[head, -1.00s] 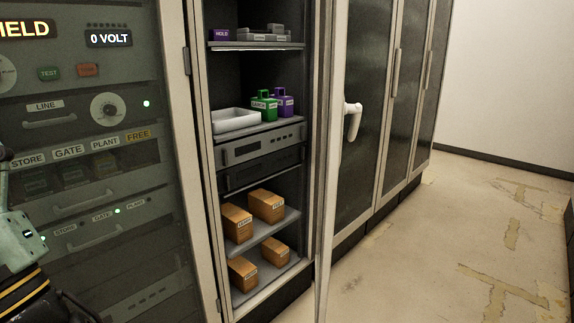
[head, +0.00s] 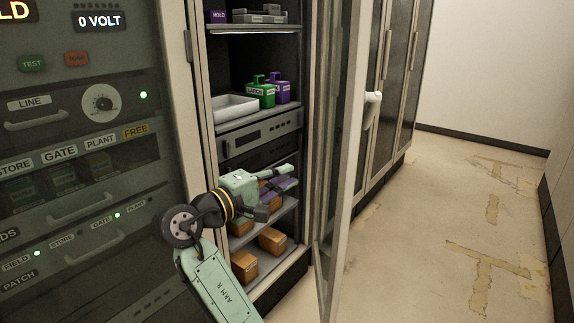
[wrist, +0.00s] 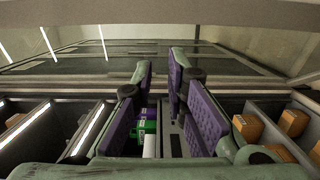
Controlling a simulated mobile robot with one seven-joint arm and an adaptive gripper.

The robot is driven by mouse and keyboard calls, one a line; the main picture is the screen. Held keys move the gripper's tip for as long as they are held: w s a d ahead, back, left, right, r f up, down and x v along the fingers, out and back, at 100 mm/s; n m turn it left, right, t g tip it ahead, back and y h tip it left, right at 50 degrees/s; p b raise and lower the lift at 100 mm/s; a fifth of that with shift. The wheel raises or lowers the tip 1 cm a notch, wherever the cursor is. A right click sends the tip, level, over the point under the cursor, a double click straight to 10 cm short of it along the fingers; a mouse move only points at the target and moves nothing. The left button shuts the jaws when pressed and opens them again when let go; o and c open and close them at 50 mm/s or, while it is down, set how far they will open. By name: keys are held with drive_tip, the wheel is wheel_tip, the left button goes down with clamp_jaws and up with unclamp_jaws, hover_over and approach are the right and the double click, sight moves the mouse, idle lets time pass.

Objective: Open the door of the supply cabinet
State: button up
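The supply cabinet (head: 203,75) stands in the middle of the head view, its shelves exposed. Its framed glass door (head: 343,150) is hinged on the right and stands swung out toward me. A white handle (head: 373,108) sticks out on the door's far side. My gripper (head: 283,186) is in front of the cabinet's opening at the height of the lower shelves, left of the door. Its fingers with purple pads are apart. In the wrist view my gripper (wrist: 160,78) shows a gap between the pads and nothing held. Whether it touches the door cannot be told.
Shelves hold a white tray (head: 236,106), a green case (head: 261,93), a purple case (head: 282,90) and brown boxes (head: 272,240). A control rack (head: 90,200) stands close on the left. Open floor (head: 430,210) lies right of the door.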

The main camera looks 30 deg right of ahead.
sight(342, 156)
drive_tip(key=p+x, duration=0.2)
drive_tip(key=x, duration=0.8)
drive_tip(key=shift+s+r, duration=0.15)
clamp_jaws()
drive_tip(key=shift+s+d+p, duration=0.4)
drive_tip(key=shift+s+d, duration=0.05)
drive_tip(key=shift+d, duration=0.3)
drive_tip(key=shift+s+d+p, duration=0.35)
drive_tip(key=shift+s+d, duration=0.1)
drive_tip(key=shift+d, duration=0.3)
